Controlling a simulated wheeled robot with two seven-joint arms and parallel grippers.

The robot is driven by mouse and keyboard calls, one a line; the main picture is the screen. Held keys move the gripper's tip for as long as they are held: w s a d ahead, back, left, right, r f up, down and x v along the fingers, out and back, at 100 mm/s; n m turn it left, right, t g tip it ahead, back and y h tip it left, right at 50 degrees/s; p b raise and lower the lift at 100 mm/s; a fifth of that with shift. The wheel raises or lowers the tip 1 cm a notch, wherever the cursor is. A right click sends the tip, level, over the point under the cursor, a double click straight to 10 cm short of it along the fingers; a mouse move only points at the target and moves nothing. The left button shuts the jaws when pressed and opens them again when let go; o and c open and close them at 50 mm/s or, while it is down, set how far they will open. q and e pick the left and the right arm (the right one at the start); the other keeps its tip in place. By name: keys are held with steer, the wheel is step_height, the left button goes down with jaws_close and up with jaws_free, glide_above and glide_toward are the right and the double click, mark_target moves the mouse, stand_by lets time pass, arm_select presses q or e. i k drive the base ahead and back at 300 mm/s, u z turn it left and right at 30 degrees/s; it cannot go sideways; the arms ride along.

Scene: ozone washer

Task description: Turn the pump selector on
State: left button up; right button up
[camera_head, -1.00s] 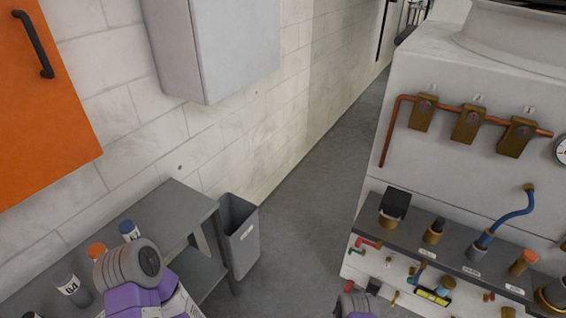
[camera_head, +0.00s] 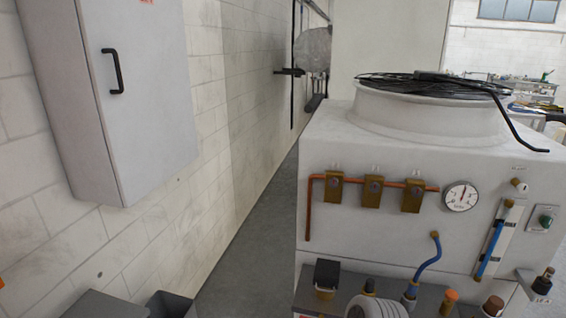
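The washer machine (camera_head: 400,145) is a large white cabinet on the right with a round fan housing on top. On its right side is a small plate with a green knob (camera_head: 545,221); its lettering is too small to read, so I cannot tell if this is the pump selector. A small knob (camera_head: 519,184) sits above, under a small label. Neither setting is readable. Neither gripper is in view.
A pressure gauge (camera_head: 460,196) and a copper pipe (camera_head: 309,210) with brass valves are on the machine's front. A shelf (camera_head: 450,303) with fittings juts out below. A grey wall cabinet (camera_head: 150,100) hangs left. Open floor (camera_head: 265,215) runs between wall and machine.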

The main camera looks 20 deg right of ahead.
mark_target(546, 222)
steer(key=z, duration=2.25)
